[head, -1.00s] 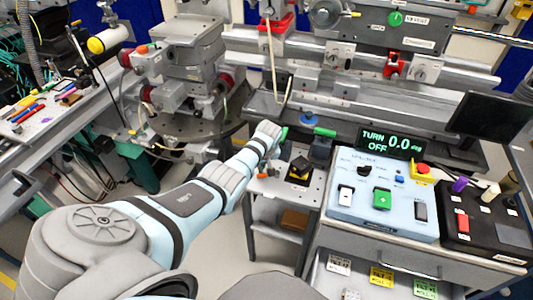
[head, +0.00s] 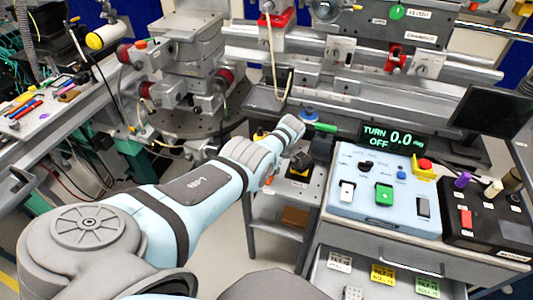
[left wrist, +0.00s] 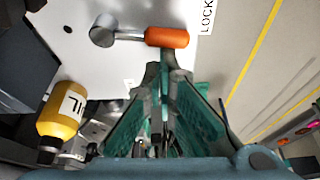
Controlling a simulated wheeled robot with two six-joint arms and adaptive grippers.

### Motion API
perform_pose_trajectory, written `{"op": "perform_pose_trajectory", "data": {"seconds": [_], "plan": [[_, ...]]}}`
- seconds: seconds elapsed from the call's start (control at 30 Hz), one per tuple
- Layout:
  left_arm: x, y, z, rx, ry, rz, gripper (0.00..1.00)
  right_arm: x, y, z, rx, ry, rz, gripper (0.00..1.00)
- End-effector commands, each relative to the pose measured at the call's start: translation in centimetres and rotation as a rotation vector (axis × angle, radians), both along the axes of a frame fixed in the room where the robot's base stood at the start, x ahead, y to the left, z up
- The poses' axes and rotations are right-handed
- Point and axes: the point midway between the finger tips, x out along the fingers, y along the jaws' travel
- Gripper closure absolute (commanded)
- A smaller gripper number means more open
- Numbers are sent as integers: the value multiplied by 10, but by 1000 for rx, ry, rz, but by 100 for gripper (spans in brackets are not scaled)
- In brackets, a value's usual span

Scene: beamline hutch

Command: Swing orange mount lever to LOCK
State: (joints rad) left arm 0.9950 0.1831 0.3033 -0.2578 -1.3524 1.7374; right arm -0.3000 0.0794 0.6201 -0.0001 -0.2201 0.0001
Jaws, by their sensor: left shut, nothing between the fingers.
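The orange lever handle (left wrist: 167,37) lies across the top of the left wrist view. Its grey arm runs left to a round metal pivot (left wrist: 103,31) on a pale plate. A LOCK label (left wrist: 207,16) is printed just right of the handle's free end. My left gripper (left wrist: 168,66) is shut and empty, its teal fingers meeting just below the handle in the picture. I cannot tell whether the tips touch it. In the head view my left arm reaches over the small cart, its wrist hiding the fingers; the lever is not clear there. My right gripper is not in view.
A yellow bottle (left wrist: 62,112) lies left of my fingers in the wrist view. The blue control box (head: 385,205) is to the right.

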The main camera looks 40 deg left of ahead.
Motion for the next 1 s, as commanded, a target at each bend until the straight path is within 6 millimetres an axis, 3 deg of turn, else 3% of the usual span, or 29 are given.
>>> {"op": "perform_pose_trajectory", "data": {"seconds": [0.83,1.0], "plan": [[-1,-6,0,0,-1,-8,100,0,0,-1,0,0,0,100],[-1,-9,11,0,-1,-8,100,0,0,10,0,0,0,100]]}}
